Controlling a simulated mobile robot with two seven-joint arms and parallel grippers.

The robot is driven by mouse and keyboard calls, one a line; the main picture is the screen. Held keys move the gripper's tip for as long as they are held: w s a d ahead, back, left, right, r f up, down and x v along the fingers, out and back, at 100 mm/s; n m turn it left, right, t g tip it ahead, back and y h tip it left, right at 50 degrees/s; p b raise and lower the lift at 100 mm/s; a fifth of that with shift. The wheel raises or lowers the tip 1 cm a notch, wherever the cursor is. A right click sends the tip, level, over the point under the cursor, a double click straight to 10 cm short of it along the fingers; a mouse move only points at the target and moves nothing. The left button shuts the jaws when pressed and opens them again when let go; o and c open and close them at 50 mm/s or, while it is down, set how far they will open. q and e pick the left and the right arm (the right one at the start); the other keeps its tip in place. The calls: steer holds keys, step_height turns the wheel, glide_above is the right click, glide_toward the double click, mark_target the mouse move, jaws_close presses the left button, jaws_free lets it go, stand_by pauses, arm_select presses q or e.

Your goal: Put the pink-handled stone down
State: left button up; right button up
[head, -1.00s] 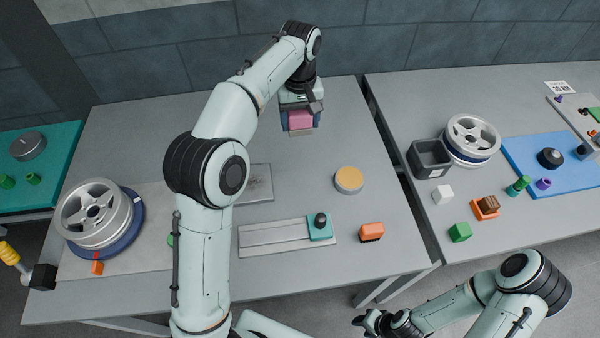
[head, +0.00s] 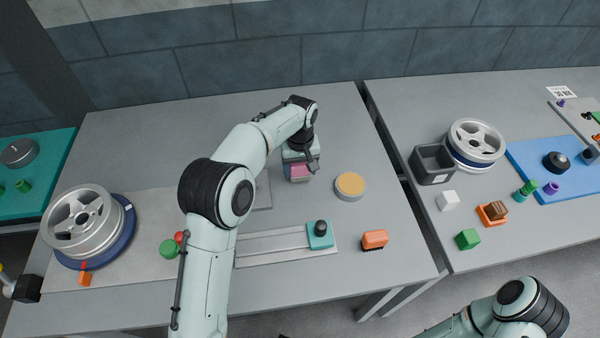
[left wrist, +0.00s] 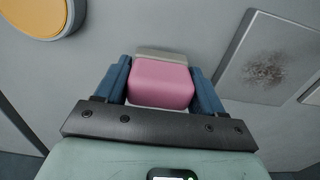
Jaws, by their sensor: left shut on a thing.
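The pink-handled stone (head: 299,173) has a pink block handle on a pale grey base. My left gripper (head: 300,163) is shut on its handle, over the back middle of the table. In the left wrist view the blue fingers of the left gripper (left wrist: 162,82) sit on both sides of the pink handle of the stone (left wrist: 161,84). The stone hangs low over the table or touches it; I cannot tell which. My right gripper is out of view; only part of its arm shows at the lower right.
A grey plate with a dark worn patch (left wrist: 265,65) lies beside the stone, partly behind my arm in the head view. An orange-topped round tin (head: 350,186) stands to the right. A rail with a teal slider (head: 320,236) lies in front. Bare table surrounds the stone behind and right.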

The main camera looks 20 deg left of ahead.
arm_select(q)
steer(key=shift+f, duration=1)
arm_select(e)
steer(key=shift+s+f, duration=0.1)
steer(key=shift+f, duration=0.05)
arm_select(q)
steer(key=shift+f, duration=0.1)
steer(key=shift+f, duration=0.1)
steer(key=o, duration=0.9)
steer(key=shift+o, duration=0.2)
step_height(320, 180, up, 12)
steer(key=shift+r+p, duration=0.2)
steer(key=shift+p, duration=0.75)
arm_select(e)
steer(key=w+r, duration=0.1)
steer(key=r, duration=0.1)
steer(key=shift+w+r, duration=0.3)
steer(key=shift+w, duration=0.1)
arm_select(q)
steer(key=shift+f, duration=0.1)
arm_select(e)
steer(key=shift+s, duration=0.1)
